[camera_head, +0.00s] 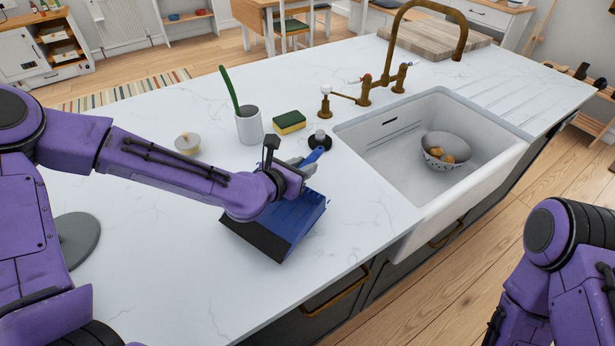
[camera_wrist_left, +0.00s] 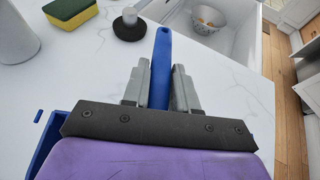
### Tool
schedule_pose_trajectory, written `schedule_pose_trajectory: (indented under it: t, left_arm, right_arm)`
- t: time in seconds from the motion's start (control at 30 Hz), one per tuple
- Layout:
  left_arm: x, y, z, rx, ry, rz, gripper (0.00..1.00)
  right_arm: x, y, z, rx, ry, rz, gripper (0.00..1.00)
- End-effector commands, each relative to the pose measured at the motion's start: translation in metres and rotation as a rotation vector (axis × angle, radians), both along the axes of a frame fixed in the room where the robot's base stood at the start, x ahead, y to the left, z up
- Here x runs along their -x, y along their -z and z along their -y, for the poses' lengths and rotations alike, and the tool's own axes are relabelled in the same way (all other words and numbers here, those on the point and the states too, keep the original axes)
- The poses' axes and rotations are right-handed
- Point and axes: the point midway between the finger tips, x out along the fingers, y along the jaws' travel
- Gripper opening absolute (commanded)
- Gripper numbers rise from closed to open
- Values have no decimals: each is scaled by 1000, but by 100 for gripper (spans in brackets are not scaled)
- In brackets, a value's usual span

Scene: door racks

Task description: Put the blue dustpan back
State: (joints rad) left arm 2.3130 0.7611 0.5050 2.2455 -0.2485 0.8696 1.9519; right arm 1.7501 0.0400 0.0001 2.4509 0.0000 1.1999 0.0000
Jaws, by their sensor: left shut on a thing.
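In the left wrist view the handle (camera_wrist_left: 161,68) stands between the two grey fingers (camera_wrist_left: 158,85), and part of the pan shows at lower left. I cannot tell whether the pan touches the counter. My right arm is at the lower right of the head view, but its gripper is out of view.
A sponge (camera_head: 289,122), a white cup (camera_head: 249,126) with a green-handled brush and a dark round-based stopper (camera_head: 320,141) stand behind the dustpan. The sink (camera_head: 392,150) holds a colander (camera_head: 446,150). A brass tap (camera_head: 368,85) rises behind it. The counter's left front (camera_head: 160,260) is clear.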

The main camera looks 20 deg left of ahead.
Motion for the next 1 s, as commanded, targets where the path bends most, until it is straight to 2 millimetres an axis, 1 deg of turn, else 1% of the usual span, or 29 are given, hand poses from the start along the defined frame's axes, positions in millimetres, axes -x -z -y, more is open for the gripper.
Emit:
schedule_pose_trajectory:
  t: [0.03,0.1,0.33,0.5,0.53,0.57,0.6,0.87,0.97,1.0]
  left_arm:
    - [0,19,0,-3,0,-1,0]
    - [0,31,-1,-3,0,-1,0]
    - [0,29,1,0,1,-1,0]
    - [0,34,0,1,0,-1,0]
    - [0,34,0,-1,-1,-2,31]
    - [0,33,0,-1,-1,-2,40]
    - [0,33,0,-1,-1,-2,53]
    - [1,33,-1,-1,-3,-2,53]
    - [1,25,-1,-1,-3,-1,53]
    - [5,26,-3,1,-5,0,53]
  right_arm:
    - [0,16,0,0,0,0,52]
    - [0,26,0,1,0,1,52]
    - [-1,22,0,1,0,1,52]
    - [0,28,0,1,0,1,52]
    - [0,27,0,1,0,1,52]
    - [0,26,0,1,0,1,52]
    - [0,26,0,1,0,1,52]
    - [-1,26,0,1,0,1,52]
    - [0,18,0,1,0,1,52]
    - [-1,22,0,0,0,1,52]
